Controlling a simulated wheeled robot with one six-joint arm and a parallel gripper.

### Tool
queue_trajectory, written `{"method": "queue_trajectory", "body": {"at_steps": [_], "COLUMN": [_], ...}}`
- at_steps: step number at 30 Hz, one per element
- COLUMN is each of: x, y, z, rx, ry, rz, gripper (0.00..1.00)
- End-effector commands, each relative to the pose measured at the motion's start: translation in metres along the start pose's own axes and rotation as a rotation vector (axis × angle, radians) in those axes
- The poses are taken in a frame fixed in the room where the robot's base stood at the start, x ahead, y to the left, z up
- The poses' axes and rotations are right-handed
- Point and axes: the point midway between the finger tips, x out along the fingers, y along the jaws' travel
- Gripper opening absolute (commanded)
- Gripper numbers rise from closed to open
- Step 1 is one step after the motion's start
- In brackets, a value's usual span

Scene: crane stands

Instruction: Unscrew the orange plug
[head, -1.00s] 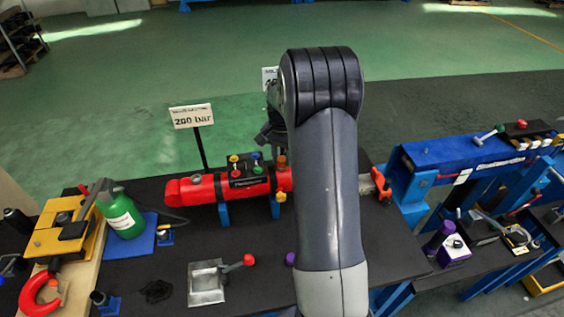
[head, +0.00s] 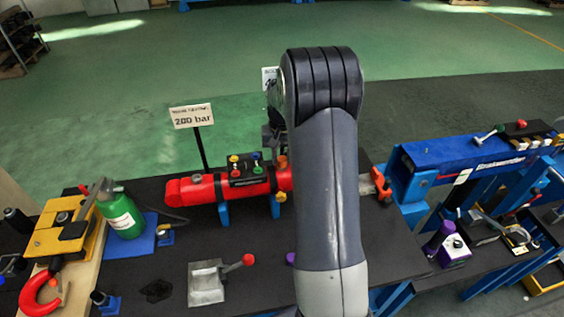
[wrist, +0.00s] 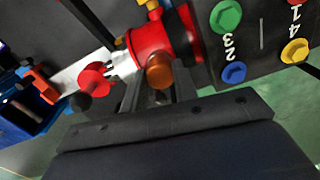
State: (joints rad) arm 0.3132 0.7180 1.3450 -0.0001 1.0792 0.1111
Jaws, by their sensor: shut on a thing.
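The orange plug (wrist: 160,72) sits on top of the red cylinder (wrist: 160,38), near its end. It also shows in the head view (head: 282,161), just left of my arm. My gripper (wrist: 159,88) has one finger on each side of the plug and is shut on it. In the head view my gripper is mostly hidden behind my arm. The cylinder (head: 200,189) lies on blue supports, and its right part is hidden by my arm.
A dark block on the cylinder carries green (wrist: 226,17), blue (wrist: 233,73) and yellow (wrist: 295,51) plugs close to my gripper. A 200 bar sign (head: 191,116) stands behind the cylinder. A green bottle (head: 123,215) stands at left, and a blue beam (head: 465,152) at right.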

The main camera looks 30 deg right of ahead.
Motion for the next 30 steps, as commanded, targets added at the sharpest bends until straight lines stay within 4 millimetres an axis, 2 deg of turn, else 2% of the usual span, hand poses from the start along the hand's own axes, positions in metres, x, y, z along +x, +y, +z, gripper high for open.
{"method": "queue_trajectory", "body": {"at_steps": [4,15,26,30], "x": [-0.0018,-0.0022,-0.0023,-0.0025], "y": [-0.0002,-0.0002,-0.0003,-0.0003], "z": [-0.0012,-0.0013,-0.0014,-0.0014], "rx": [-0.07,-0.428,-0.457,-0.562], "ry": [0.005,0.005,0.006,0.006], "rz": [-0.001,0.0,0.001,0.001], "gripper": [0.0,0.0,0.0,0.0]}}
